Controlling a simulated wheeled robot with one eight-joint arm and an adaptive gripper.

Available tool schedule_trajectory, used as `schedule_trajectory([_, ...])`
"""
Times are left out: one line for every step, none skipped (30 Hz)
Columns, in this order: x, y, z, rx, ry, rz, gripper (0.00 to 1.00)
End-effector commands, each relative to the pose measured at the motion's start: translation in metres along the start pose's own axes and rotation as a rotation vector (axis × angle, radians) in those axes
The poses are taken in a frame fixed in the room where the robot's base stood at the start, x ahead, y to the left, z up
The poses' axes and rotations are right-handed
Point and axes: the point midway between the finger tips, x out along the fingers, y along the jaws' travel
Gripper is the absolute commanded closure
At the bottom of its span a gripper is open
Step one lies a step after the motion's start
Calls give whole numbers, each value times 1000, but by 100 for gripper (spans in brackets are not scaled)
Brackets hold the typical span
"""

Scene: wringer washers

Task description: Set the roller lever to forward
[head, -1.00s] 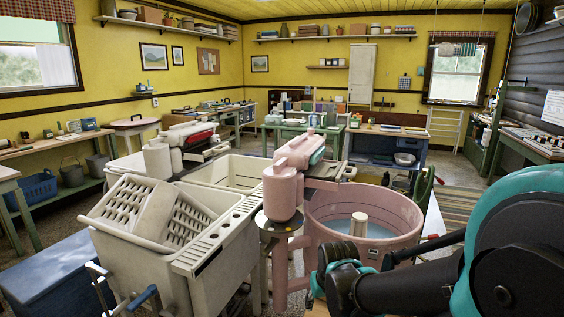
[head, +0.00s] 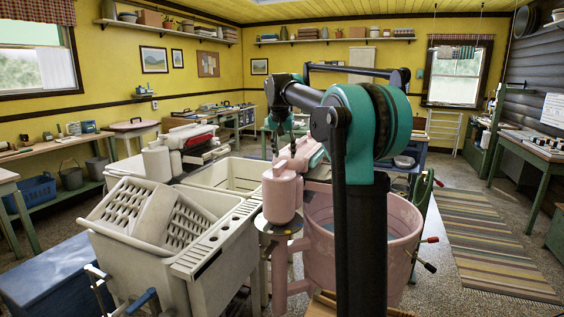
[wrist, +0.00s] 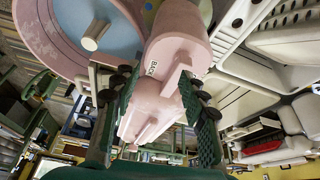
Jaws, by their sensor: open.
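The pink washer (head: 318,262) stands right of centre in the head view, partly behind my arm. Its pink wringer head (head: 282,192) rises at the near left of the tub. In the wrist view the wringer head (wrist: 180,48) carries the printed word "BACK". A raised pink bar beside that word looks like the roller lever (wrist: 177,78). My gripper (wrist: 158,85) is open, its dark green fingers apart on either side of the pink wringer parts. I cannot tell whether they touch. In the head view my arm hides much of the wringer.
A white double tub (head: 215,255) with a washboard stands directly left of the washer. Another, white wringer (head: 158,158) is behind it. A striped rug (head: 495,245) lies on open floor at right.

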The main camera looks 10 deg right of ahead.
Motion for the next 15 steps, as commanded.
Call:
schedule_trajectory([-12,-13,-19,19,3,7,57])
schedule_trajectory([-19,-18,-28,31,5,12,57])
schedule_trajectory([-28,-24,-38,48,8,19,57])
schedule_trajectory([-33,-28,-46,61,10,24,57])
schedule_trajectory([-38,-32,-51,72,11,27,57])
schedule_trajectory([-45,-36,-58,86,14,32,57])
schedule_trajectory([-48,-39,-62,93,16,35,57])
schedule_trajectory([-52,-41,-65,101,18,38,57])
schedule_trajectory([-55,-44,-69,108,20,41,57])
schedule_trajectory([-58,-45,-70,113,21,42,57])
schedule_trajectory([-59,-46,-72,118,22,43,57])
schedule_trajectory([-60,-47,-73,122,22,45,57])
schedule_trajectory([-60,-47,-74,124,23,45,57])
schedule_trajectory([-59,-47,-74,125,23,46,57])
schedule_trajectory([-57,-47,-75,126,23,46,57])
